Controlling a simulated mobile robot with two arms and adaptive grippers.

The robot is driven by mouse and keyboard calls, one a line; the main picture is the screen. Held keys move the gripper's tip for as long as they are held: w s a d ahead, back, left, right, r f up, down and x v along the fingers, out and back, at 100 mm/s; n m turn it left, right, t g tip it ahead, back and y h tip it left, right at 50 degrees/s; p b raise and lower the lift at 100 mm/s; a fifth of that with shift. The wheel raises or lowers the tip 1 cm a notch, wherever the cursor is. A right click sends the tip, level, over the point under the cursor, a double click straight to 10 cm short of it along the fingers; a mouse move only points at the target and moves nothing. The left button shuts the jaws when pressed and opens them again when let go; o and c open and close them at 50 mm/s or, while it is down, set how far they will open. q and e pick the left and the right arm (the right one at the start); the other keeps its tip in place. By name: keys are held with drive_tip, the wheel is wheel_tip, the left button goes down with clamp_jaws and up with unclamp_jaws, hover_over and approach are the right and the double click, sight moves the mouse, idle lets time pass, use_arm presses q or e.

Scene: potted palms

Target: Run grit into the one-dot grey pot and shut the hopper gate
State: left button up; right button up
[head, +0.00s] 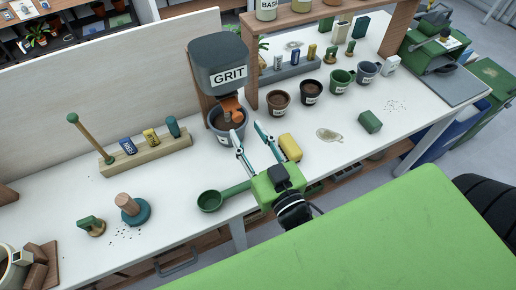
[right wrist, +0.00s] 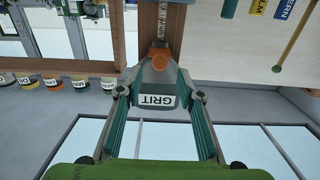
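The grey hopper (head: 218,63) labelled GRIT stands above the bench; it shows upside down in the right wrist view (right wrist: 155,87). Its orange gate (head: 233,106) is at the hopper's bottom, also in the right wrist view (right wrist: 160,59). A speckled column (right wrist: 163,20) runs from the gate, looking like falling grit. The grey pot (head: 213,118) sits under the spout with dark contents; its dots are too small to read. My right gripper (head: 249,132) is open and empty, just in front of the pot, fingers toward the hopper. My left gripper is not in view.
A green scoop (head: 210,201) and a yellow block (head: 290,147) lie near my right gripper. A wooden rack (head: 150,157) stands left. Several small pots, including a brown one (head: 278,103), stand right of the hopper.

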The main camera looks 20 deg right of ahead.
drive_tip(key=shift+s+d, duration=0.1)
drive_tip(key=shift+s, duration=2.3)
drive_tip(key=shift+c, duration=0.3)
